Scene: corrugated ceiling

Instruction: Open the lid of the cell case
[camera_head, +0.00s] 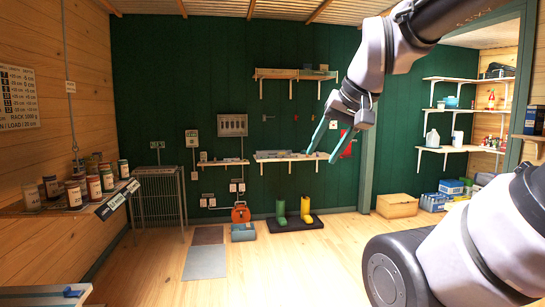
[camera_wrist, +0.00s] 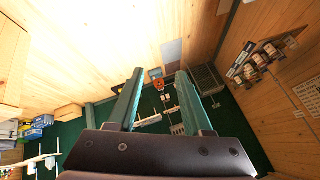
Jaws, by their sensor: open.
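My gripper (camera_head: 322,156) is raised in the upper right of the head view, its two teal fingers spread apart with nothing between them. In the wrist view my gripper (camera_wrist: 160,72) is also open and empty, facing the far wall and floor. I cannot clearly identify the cell case. A grey surface with a small blue part (camera_head: 72,293) is cut off at the bottom left of the head view; I cannot tell whether it belongs to the case. My gripper is far from it and touches nothing.
A left wall shelf (camera_head: 112,203) holds several cans. A wire rack (camera_head: 160,197) stands beyond it. The middle floor (camera_head: 270,268) is clear.

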